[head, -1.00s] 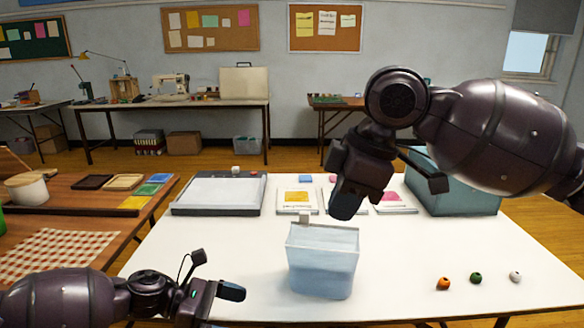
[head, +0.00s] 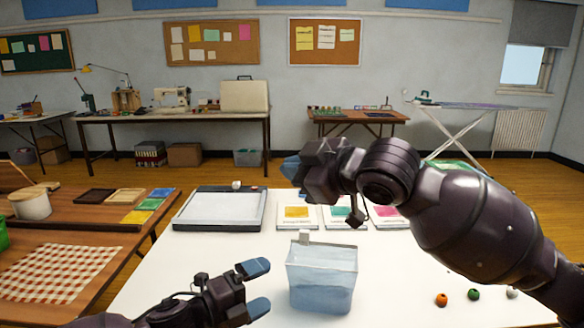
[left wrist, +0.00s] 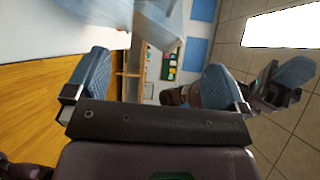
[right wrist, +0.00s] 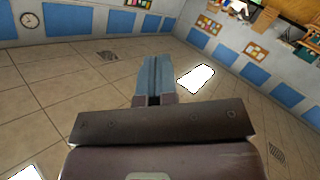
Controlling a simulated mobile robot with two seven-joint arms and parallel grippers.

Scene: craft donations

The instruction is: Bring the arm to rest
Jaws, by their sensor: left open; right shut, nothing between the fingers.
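My right gripper (head: 290,167) is raised above the white table in the head view, pointing left, behind and above the clear bin. In the right wrist view its two blue fingers (right wrist: 154,78) are pressed together with nothing between them. My left gripper (head: 258,287) is low at the table's front, left of the clear bin. Its fingers are spread and empty, and the left wrist view shows the wide gap between them (left wrist: 157,82). Neither gripper touches anything that I can see.
A clear bluish bin (head: 321,280) stands on the white table (head: 190,270). Behind it are a light pad (head: 221,210) and several cards with coloured patches (head: 296,213). Orange (head: 441,299), green (head: 473,294) and white beads lie at right. A brown table (head: 100,245) stands at left.

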